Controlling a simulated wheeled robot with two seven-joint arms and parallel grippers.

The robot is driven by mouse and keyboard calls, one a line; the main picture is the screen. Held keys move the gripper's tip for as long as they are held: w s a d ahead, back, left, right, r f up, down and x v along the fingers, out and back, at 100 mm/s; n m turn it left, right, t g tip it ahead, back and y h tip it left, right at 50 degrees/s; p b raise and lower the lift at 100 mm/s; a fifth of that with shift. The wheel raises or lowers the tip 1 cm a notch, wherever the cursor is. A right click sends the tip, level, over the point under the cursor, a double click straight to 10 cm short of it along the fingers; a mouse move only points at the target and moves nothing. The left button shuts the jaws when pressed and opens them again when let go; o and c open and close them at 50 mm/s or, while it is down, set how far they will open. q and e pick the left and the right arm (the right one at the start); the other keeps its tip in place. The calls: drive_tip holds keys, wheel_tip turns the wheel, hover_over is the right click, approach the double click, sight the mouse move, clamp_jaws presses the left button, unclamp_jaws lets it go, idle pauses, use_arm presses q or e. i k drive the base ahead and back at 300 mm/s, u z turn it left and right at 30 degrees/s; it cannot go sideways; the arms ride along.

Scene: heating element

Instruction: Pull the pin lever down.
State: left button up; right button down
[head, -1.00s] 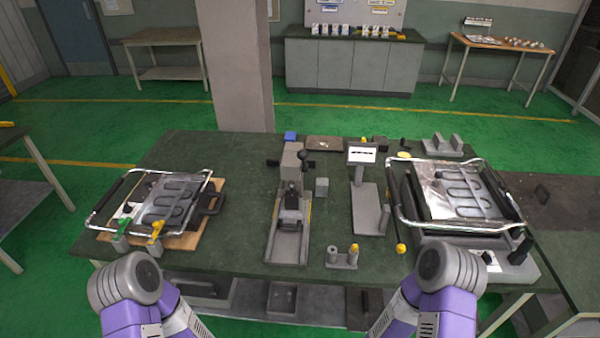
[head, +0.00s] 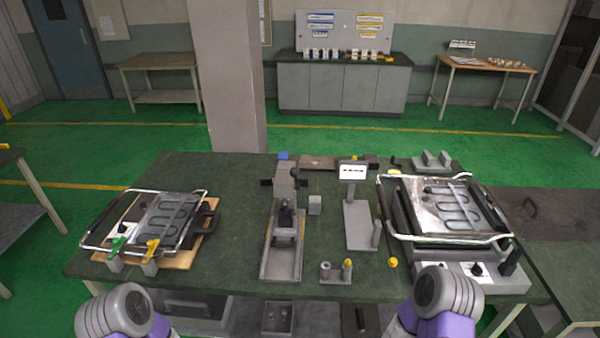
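A grey press-like fixture (head: 281,262) stands on the middle of the green-topped workbench (head: 245,185). A small lever with a black knob (head: 295,172) rises at the top of its upright and looks raised. I take this for the pin lever, but the label is not visible. Black parts sit lower on the fixture, and their details are too small to tell. Both my arms show only as grey and purple links at the bottom edge. Neither of my grippers is in view, and nothing of mine touches the fixture.
A heating-element tray (head: 165,222) with a chrome handle lies at the left on a wooden board. A larger framed unit (head: 446,205) stands at the right. A grey stand with a white label (head: 354,172) and a small block with posts (head: 336,272) are right of the fixture.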

sight(294, 171)
drive_tip(key=k, duration=1.2)
drive_tip(key=z, duration=0.6)
drive_tip(key=i, duration=1.3)
drive_tip(key=u, duration=0.65)
drive_tip(key=i, duration=0.5)
drive_tip(key=u, duration=0.45)
